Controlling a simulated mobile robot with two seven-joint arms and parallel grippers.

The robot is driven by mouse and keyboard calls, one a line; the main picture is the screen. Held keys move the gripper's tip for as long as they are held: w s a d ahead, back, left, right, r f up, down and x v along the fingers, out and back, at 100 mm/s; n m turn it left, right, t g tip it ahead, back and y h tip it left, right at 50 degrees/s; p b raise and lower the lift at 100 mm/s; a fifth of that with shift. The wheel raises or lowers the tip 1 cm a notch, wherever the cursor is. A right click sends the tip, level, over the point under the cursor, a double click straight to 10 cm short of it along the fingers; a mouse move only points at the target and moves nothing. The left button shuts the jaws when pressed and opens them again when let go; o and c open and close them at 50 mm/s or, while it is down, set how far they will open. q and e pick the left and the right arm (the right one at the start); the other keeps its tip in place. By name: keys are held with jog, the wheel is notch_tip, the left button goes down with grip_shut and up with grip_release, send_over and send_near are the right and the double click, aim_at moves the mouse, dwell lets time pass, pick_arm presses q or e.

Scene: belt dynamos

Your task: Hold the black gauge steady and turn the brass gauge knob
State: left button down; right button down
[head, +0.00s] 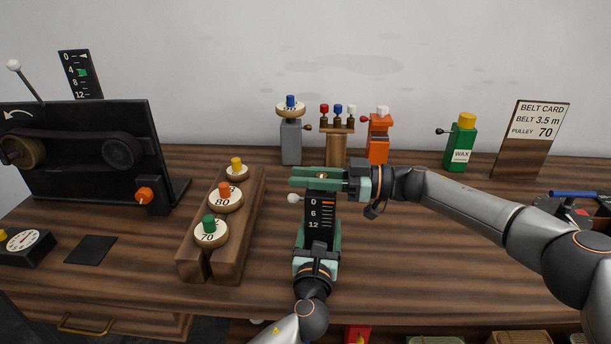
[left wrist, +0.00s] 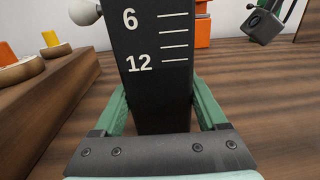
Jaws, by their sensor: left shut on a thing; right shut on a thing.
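The black gauge (head: 319,214) stands upright on the table in the middle of the head view. Its face carries 0, 6 and 12, with a red-orange mark near the 0. My left gripper (head: 318,240) reaches in from the front and is shut around its lower body; in the left wrist view, green fingers flank the gauge (left wrist: 160,85). My right gripper (head: 318,178) comes from the right and is shut at the gauge's top. A bit of the brass knob (head: 322,176) shows between its fingers; the rest is hidden.
A wooden rack (head: 190,262) with numbered pulleys stands left of the gauge. The black belt machine (head: 80,160) is at far left. The table right of the gauge is mostly clear.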

pick_arm(q)
jog(key=shift+s+d+f, duration=0.1)
jog(key=shift+d+f, duration=0.05)
jog(key=shift+f, duration=0.1)
pick_arm(e)
jog(key=shift+r, duration=0.1)
jog(key=c, duration=0.7)
grip_release()
jog(key=shift+o, duration=0.2)
jog(key=shift+d, duration=0.15)
jog(key=d, duration=1.1)
jog(key=shift+s+d, duration=0.4)
pick_arm(q)
jog(key=shift+c, duration=1.2)
grip_release()
jog(key=shift+o, duration=1.2)
jog(key=shift+r, duration=0.2)
